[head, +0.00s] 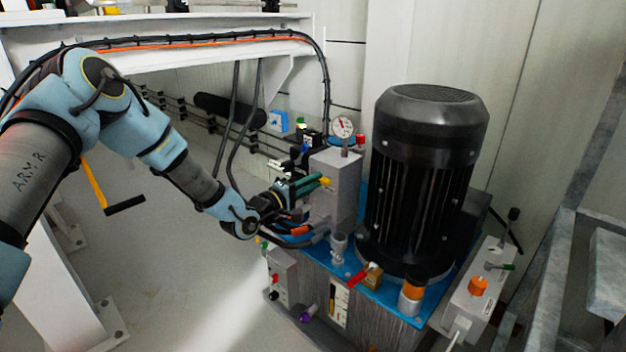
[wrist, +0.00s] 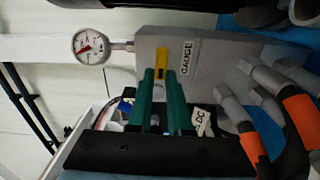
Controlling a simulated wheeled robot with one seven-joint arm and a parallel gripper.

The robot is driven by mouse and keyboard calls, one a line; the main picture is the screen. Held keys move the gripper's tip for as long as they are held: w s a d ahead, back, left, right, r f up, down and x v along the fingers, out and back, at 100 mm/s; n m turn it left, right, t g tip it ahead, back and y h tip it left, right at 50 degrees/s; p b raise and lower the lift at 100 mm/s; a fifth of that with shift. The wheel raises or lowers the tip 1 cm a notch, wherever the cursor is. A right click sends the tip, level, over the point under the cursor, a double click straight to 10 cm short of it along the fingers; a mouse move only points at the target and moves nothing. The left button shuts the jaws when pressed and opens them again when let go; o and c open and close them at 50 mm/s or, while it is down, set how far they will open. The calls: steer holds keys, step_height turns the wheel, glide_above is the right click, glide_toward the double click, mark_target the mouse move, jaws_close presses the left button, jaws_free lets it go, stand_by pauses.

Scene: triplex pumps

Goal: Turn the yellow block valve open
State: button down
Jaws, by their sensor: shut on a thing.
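The yellow block valve handle (wrist: 153,77) shows in the wrist view as a short yellow bar between my two green fingertips, in front of the grey block (wrist: 200,57) labelled GAUGE. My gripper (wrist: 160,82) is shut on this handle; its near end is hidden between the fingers. In the head view my gripper (head: 318,182) reaches from the left to the grey block (head: 343,185), and a small yellow tip (head: 325,181) shows at the fingertips. The handle's exact angle is hard to tell.
A pressure gauge (head: 342,126) stands on the block's top. A large black motor (head: 424,180) stands right of it. Hoses with orange sleeves (head: 299,230) run just below my gripper. A red-handled valve (head: 363,274) sits lower, near the blue deck's front edge.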

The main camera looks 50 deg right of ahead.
steer(key=shift+f+n, duration=0.1)
steer(key=shift+n, duration=0.3)
steer(key=c, duration=0.8)
jaws_free()
steer(key=shift+c, duration=0.2)
steer(key=a+p, duration=0.1)
steer(key=a, duration=0.9)
steer(key=shift+w+a, duration=0.3)
steer(key=shift+a, duration=0.1)
